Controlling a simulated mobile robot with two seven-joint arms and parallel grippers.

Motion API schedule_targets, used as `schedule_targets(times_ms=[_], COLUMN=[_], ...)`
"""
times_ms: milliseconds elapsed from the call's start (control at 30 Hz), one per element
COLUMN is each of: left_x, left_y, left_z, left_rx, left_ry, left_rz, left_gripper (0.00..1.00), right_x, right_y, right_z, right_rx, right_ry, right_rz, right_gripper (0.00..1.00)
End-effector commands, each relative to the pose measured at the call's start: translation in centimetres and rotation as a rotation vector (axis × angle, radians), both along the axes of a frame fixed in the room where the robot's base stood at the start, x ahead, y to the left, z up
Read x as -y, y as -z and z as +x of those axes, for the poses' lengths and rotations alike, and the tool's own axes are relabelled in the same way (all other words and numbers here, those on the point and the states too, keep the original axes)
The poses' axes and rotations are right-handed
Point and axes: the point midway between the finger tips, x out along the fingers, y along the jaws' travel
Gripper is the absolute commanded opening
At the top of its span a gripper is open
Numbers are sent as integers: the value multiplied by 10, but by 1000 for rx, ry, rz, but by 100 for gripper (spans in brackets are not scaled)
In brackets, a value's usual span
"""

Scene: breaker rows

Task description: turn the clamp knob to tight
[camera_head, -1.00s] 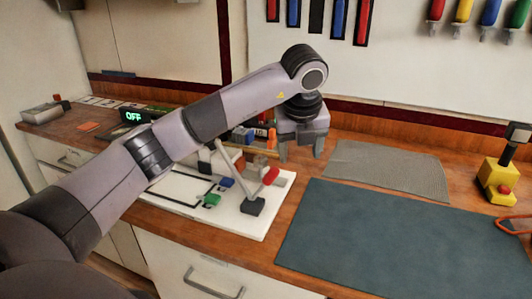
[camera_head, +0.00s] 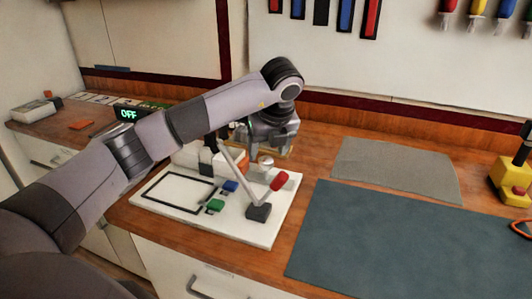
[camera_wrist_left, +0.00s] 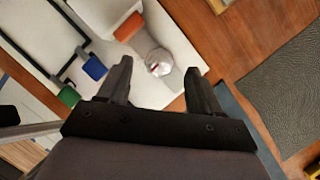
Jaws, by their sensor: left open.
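The clamp knob is a small round silver knob (camera_wrist_left: 159,62) with a red mark on top, on the white board (camera_wrist_left: 178,38). In the head view the knob (camera_head: 265,161) shows as a pale round top just below my left gripper (camera_head: 268,148). In the left wrist view my left gripper (camera_wrist_left: 157,74) is open, with one finger on each side of the knob in the picture. The knob is not gripped; I cannot tell the exact height gap. My right gripper is in neither view.
A display (camera_head: 128,114) reads OFF. A grey mat (camera_head: 395,170) and a blue-grey mat (camera_head: 390,240) lie to the right.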

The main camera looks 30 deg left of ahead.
Motion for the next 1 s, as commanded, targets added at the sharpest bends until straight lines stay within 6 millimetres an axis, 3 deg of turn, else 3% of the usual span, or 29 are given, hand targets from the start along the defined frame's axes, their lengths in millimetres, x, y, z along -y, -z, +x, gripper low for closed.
schedule_targets(times_ms=[200,533,700,1000], left_x=[-8,-9,-9,-10], left_y=[23,27,27,27], left_z=[5,7,7,6], left_rx=[-2,0,0,0], left_ry=[0,1,1,22], left_rz=[1,1,0,0], left_gripper=[65,65,10,9], right_x=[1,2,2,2], right_y=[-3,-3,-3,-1], right_z=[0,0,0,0], right_rx=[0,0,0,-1], right_ry=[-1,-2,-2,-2], right_rz=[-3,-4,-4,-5], right_gripper=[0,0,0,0])
